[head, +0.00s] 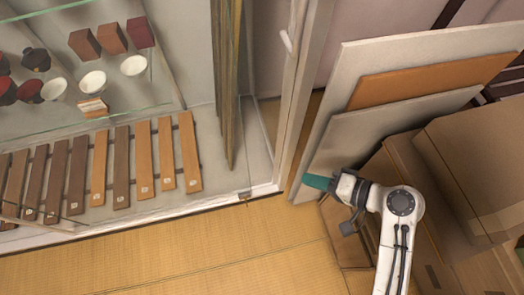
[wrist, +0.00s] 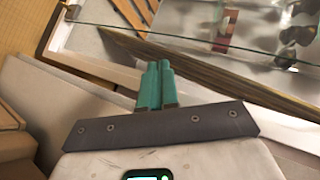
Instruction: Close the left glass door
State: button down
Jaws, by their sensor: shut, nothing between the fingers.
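A glass-fronted display case stands at the left in the head view. A white upright frame (head: 301,100) with a pale handle (head: 288,42) stands at its right end, with a glassy area beside it. I take this frame for part of a glass door, but cannot tell how far it is open or whether it is the left one. My gripper (head: 308,181) has teal fingers, shut and empty, just right of the frame's lower end. Contact is unclear. In the wrist view the gripper's fingertips (wrist: 157,64) are together, pointing towards the case.
Leaning boards (head: 425,85) stand right of the frame, close to my gripper. Cardboard boxes (head: 470,160) are stacked at the right. Bowls (head: 93,80) and wooden slats (head: 120,165) are inside the case. The tatami floor (head: 200,255) in front is clear.

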jog(key=w+a+m+t+y+b, duration=0.1)
jog(key=w+a, duration=0.2)
jog(key=w+a+r+t+y+b, duration=0.1)
jog(key=w+a+y+b, duration=0.1)
jog(key=w+a, duration=0.2)
jog(key=w+a+r+m+t+y+b, duration=0.1)
jog(key=w+a+b, duration=0.1)
jog(key=w+a, duration=0.1)
jog(key=shift+w+a+m+y, duration=0.15)
jog(key=shift+w+m+y, duration=0.15)
jog(key=shift+w, duration=0.25)
jog(key=shift+s+a, duration=0.25)
jog(key=shift+a, duration=0.75)
jog(key=shift+s+a, duration=0.25)
jog(key=shift+a, duration=0.7)
jog(key=shift+a, duration=0.1)
